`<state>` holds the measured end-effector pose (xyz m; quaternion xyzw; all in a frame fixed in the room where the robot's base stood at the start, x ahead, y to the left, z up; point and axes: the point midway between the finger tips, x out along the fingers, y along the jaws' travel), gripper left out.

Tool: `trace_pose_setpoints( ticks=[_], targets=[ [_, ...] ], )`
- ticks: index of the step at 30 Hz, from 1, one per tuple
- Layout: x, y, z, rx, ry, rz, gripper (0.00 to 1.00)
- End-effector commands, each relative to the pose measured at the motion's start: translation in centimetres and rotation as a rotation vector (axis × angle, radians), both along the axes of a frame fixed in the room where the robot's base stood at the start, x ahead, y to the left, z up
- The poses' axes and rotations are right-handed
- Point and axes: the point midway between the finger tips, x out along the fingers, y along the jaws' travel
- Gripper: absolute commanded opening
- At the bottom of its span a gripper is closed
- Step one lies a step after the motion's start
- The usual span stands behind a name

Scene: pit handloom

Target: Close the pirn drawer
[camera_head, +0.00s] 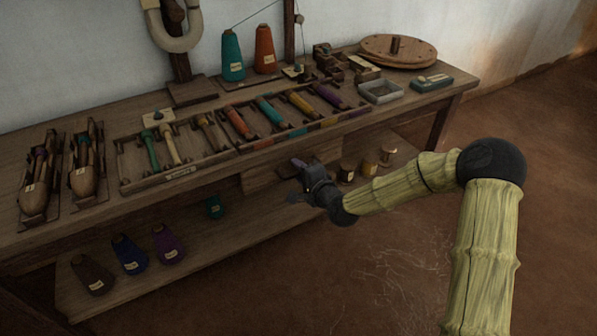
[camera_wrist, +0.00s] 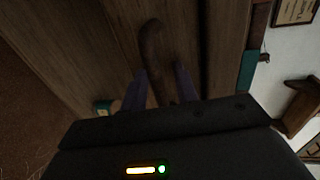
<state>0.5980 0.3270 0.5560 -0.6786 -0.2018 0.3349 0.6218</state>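The pirn drawer (camera_head: 262,180) is a plain wooden front under the edge of the bench, partly hidden behind my gripper (camera_head: 298,178); its front seems to stand out a little from the bench. In the wrist view, a wooden face fills much of the picture, with a curved dark brown handle (camera_wrist: 152,42) on it. My gripper (camera_wrist: 161,78) is close to this face. Its two purplish fingers are apart, one on each side of the handle's lower part. I cannot tell whether they touch it.
The wooden bench (camera_head: 85,213) carries shuttles, a pirn tray (camera_head: 175,177) and yarn cones. The lower shelf (camera_head: 205,246) holds several dark cones and, to the right, small spools (camera_head: 368,168). The floor (camera_head: 375,270) in front is clear apart from scattered straw.

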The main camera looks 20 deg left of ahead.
Motion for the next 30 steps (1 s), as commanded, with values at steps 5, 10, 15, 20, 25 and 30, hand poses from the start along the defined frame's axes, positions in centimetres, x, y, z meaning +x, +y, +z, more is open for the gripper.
trace_pose_setpoints(
  ticks=[5,10,15,20,25,30],
  targets=[
    [-0.1,0.1,0.0,-0.001,0.001,0.001,0.3],
    [-0.7,-0.5,0.2,-0.002,0.002,0.001,0.3],
    [-2.3,-2.2,0.9,-0.002,0.004,0.002,0.3],
    [-4.5,-4.4,1.6,-0.002,0.004,0.001,0.3],
    [-6.9,-6.8,2.2,-0.002,0.004,0.0,0.3],
    [-9.2,-9.2,2.9,-0.002,0.003,-0.001,0.3]
  ],
)
